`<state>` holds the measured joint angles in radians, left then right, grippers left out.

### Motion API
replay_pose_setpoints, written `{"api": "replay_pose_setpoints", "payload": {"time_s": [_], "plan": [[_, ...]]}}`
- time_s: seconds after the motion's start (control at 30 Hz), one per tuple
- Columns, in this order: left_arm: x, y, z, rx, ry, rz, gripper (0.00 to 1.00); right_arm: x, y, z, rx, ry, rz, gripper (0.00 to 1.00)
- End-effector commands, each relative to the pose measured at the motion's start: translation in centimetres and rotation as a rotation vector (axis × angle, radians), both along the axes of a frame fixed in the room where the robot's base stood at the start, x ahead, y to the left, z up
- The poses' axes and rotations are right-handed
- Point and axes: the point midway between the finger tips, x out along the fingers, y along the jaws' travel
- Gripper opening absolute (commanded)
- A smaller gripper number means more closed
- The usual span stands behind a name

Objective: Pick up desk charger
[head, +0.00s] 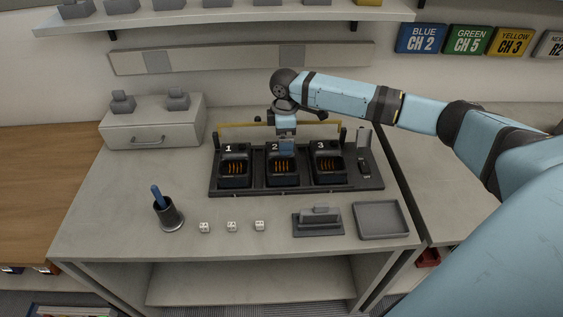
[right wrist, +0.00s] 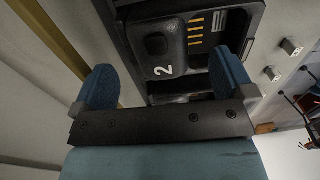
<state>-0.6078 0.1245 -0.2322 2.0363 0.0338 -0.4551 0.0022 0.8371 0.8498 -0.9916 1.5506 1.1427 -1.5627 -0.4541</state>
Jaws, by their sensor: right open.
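Three black desk chargers stand in a row in a dark rack, numbered 1 (head: 235,170), 2 (head: 282,172) and 3 (head: 328,169). Each shows orange contacts in its pocket. My right gripper (head: 286,146) is at the rear of charger 2, coming down from above. In the right wrist view, its blue fingers (right wrist: 166,82) are spread apart, with the back part of charger 2 (right wrist: 162,68) just ahead between them. I cannot tell whether the fingers touch it. My left gripper is not in view.
The rack (head: 300,189) has a yellow bar (head: 238,125) along its back, close to my right gripper. A pen cup (head: 168,215), three white dice, a small grey stand (head: 318,222) and an empty grey tray (head: 381,220) lie in front. A drawer box (head: 150,128) stands at the back left.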

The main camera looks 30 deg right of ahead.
Motion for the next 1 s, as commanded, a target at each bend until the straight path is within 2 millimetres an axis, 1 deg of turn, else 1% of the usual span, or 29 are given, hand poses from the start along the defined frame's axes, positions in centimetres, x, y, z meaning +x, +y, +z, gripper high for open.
{"api": "replay_pose_setpoints", "payload": {"time_s": [0.17,0.3,0.4,0.5,0.67,0.7,0.77,0.8,0.9,1.0], "plan": [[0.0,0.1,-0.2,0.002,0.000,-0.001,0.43,-0.1,0.0,-1.5,-0.001,0.002,0.000,1.00],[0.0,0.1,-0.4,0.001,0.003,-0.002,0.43,-0.1,0.1,-3.8,0.000,0.001,-0.001,1.00],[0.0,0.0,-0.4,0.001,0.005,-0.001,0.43,-0.2,0.2,-5.1,0.001,0.001,0.000,1.00],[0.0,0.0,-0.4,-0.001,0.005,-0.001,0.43,-0.1,0.1,-5.5,0.001,-0.001,0.000,1.00],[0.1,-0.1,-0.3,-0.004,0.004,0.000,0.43,-0.1,0.1,-5.5,0.000,-0.001,0.000,1.00],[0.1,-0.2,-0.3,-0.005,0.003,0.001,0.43,-0.1,0.1,-5.5,0.000,-0.001,0.000,0.91],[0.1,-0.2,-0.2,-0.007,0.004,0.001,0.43,-0.1,0.1,-5.5,0.000,-0.001,0.000,0.77],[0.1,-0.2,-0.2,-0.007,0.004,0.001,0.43,-0.2,0.1,-5.5,0.001,-0.001,0.000,0.68],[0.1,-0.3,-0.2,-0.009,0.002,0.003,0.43,-0.2,0.2,-5.5,0.000,0.000,0.001,0.47],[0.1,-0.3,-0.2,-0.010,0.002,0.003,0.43,-0.2,0.2,-5.5,0.001,0.000,0.001,0.47]]}}
